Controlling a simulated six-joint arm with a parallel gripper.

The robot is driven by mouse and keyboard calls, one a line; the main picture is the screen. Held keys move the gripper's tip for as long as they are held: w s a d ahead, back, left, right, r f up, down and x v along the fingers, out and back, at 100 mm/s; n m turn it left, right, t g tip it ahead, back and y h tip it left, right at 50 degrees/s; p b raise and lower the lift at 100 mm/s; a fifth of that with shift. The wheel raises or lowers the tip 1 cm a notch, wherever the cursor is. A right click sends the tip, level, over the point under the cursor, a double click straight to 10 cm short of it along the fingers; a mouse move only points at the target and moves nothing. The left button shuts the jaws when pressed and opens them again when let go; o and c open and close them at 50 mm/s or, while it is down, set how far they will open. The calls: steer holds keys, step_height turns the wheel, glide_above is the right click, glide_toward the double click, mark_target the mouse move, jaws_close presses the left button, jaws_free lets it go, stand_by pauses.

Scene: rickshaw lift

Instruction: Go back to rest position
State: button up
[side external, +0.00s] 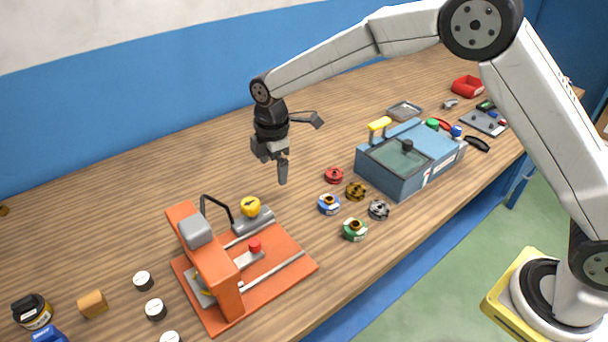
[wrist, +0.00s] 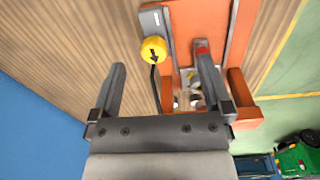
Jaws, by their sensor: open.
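My gripper (side external: 277,170) hangs above the wooden table, pointing down, between the orange press-like fixture and the blue-grey box. It is open and empty. In the wrist view its two fingers (wrist: 160,82) stand wide apart, with the orange fixture (wrist: 185,40) and its yellow knob (wrist: 154,50) beyond them. In the side view the orange fixture (side external: 290,268) stands at the lower left of my gripper, with the yellow knob (side external: 250,207) at its back and a red knob (side external: 254,246) in its middle. My gripper touches nothing.
The blue-grey box (side external: 428,171) with a lid window stands to the right. Several coloured rings, one red (side external: 334,175) and one green (side external: 355,230), lie in front of it. White round pieces (side external: 143,281) and a dark jar (side external: 32,311) stand at lower left.

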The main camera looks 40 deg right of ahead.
steer(key=s+d+m+t, duration=0.1)
steer(key=s+d+m, duration=0.7)
steer(key=s, duration=0.4)
steer(key=s+d+m+t, duration=0.1)
steer(key=s+d+m, duration=0.6)
steer(key=s, duration=0.5)
steer(key=shift+d+m, duration=0.4)
steer(key=shift+m, duration=0.6)
